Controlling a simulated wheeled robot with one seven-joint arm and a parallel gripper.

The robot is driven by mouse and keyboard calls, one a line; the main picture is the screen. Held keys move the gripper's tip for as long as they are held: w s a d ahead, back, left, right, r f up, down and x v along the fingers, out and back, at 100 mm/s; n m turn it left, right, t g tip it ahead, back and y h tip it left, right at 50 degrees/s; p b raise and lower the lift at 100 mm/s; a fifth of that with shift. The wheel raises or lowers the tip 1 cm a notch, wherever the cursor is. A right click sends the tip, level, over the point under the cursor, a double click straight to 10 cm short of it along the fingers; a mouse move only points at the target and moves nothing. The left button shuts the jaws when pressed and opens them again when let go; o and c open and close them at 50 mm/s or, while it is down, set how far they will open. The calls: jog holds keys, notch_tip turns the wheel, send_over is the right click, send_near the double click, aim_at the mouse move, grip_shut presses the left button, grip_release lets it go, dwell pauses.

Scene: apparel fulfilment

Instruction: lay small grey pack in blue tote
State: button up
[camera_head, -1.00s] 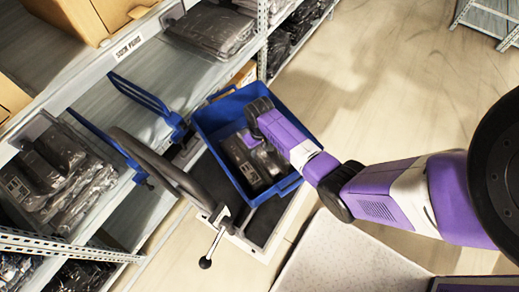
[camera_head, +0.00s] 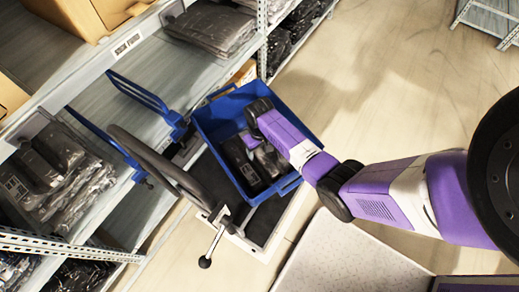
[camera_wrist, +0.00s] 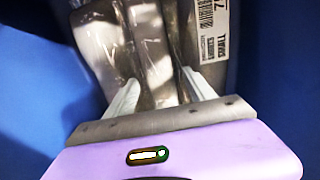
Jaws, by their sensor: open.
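The blue tote (camera_head: 308,132) stands tilted in the picture beside the shelving, with its open top facing up. My gripper (camera_head: 250,139) reaches down inside it. In the wrist view my gripper (camera_wrist: 161,92) is open, its two pale fingers apart. A shiny grey plastic-wrapped pack (camera_wrist: 150,40) lies below and between the fingers; I cannot tell whether they touch it. It also shows in the head view (camera_head: 270,161), partly behind my arm. A pack with a white barcode label (camera_wrist: 208,32) lies close to it on the right. Dark wrapping (camera_head: 240,165) fills the tote's left side.
The tote rests on a dark-topped cart (camera_head: 205,190) with a grey handle (camera_head: 165,165). Shelves on the left hold several wrapped packs (camera_head: 60,170). Blue dividers (camera_head: 145,97) stick out from the shelf.

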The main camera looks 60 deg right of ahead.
aim_at(259, 152)
notch_tip(259, 152, up, 13)
jog(key=p, duration=0.3)
dwell(0.6)
